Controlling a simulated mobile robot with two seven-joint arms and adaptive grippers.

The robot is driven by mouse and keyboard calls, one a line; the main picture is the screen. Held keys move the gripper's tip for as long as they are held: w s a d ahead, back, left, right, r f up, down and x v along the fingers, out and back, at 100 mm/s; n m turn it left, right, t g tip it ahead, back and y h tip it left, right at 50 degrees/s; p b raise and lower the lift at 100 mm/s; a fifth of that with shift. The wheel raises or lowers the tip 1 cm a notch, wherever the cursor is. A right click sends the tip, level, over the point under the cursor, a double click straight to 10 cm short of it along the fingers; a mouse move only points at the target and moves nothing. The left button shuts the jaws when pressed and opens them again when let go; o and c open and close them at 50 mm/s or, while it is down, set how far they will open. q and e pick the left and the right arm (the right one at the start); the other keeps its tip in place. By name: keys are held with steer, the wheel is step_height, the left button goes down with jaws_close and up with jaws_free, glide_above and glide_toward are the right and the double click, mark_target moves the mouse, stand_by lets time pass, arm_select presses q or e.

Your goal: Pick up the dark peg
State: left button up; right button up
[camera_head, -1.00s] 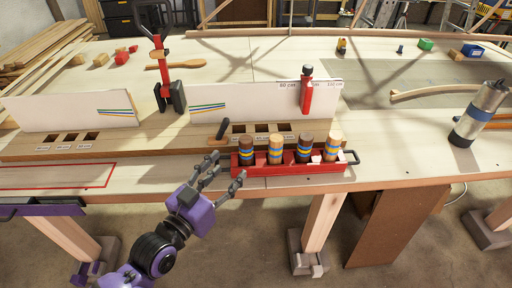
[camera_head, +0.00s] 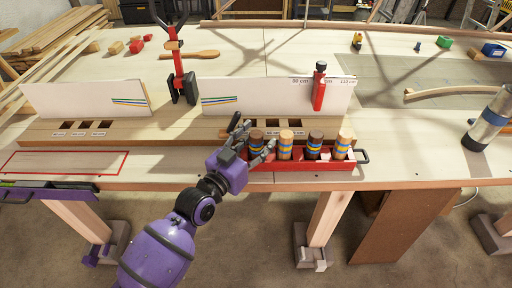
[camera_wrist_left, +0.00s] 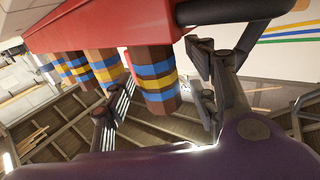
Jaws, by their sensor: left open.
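A red tray (camera_head: 305,166) holds a row of several upright pegs with blue and yellow bands. The leftmost peg (camera_head: 257,138) is dark brown; a second dark peg (camera_head: 314,145) is third in the row. Light pegs (camera_head: 286,142) (camera_head: 343,145) stand second and last. My left gripper (camera_head: 253,137) is open at the leftmost dark peg, one finger on each side. In the left wrist view, this peg (camera_wrist_left: 156,72) appears upside down between the spread fingers (camera_wrist_left: 163,108); contact cannot be told. My right gripper is not in view.
White panels (camera_head: 280,95) stand behind the tray, with a slotted wooden board (camera_head: 150,131) in front of them. The table's front edge is close below the tray.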

arm_select(q)
steer(key=c, duration=1.3)
